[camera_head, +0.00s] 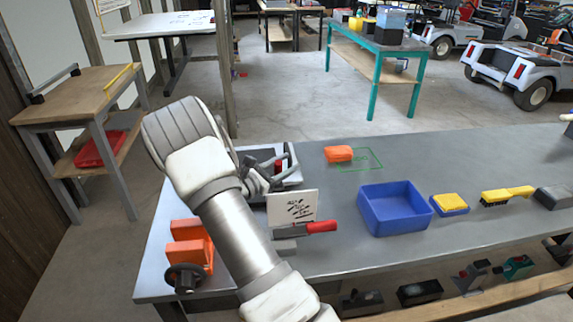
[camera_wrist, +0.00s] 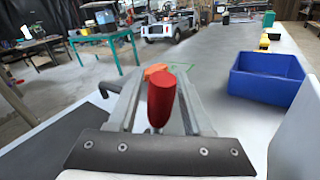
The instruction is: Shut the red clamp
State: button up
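In the head view a small part of red (camera_head: 279,166) shows behind my arm, among grey metal parts at the table's left side. My gripper (camera_head: 257,178) is beside these parts, and my wrist covers much of the clamp. A dark plate with screws (camera_wrist: 160,155) crosses the bottom of the wrist view.
A sign (camera_head: 292,206) and a red-handled tool (camera_head: 320,227) are close right of my arm. Orange brackets (camera_head: 188,242) stand left. An orange block (camera_head: 339,154), blue bin (camera_head: 395,225), yellow sponge (camera_head: 450,202) and brush (camera_head: 508,195) lie farther right. The table's back right is clear.

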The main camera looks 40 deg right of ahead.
grip_shut()
dwell(1.2)
